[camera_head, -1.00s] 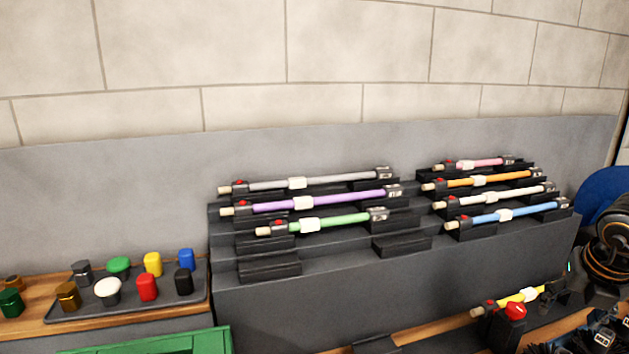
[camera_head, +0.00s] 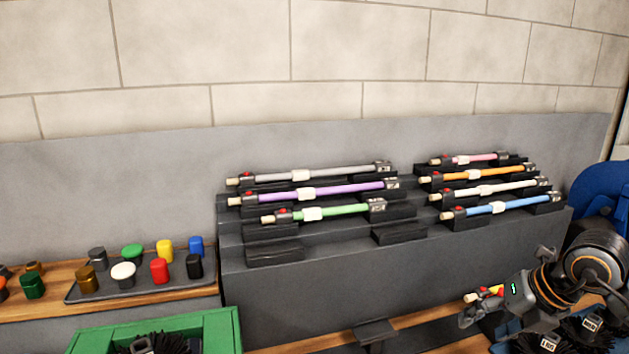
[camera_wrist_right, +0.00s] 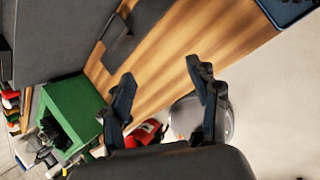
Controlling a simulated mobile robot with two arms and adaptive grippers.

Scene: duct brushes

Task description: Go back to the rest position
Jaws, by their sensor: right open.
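My right gripper (camera_head: 472,312) is low at the right in the head view, above the wooden bench. Its two dark fingers stand apart in the right wrist view (camera_wrist_right: 165,82), with nothing between the tips. A yellow brush rod with a red button (camera_head: 484,292) shows beside the gripper in the head view; my wrist hides most of it. I cannot tell whether they touch. My left gripper is out of view.
A stepped grey rack (camera_head: 330,285) holds several coloured rods. A dark tray (camera_head: 140,290) of coloured caps is at left, with a green crate (camera_head: 225,325) in front. Black brush heads (camera_head: 590,335) lie lower right. Wooden bench (camera_wrist_right: 165,60) surface is partly bare.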

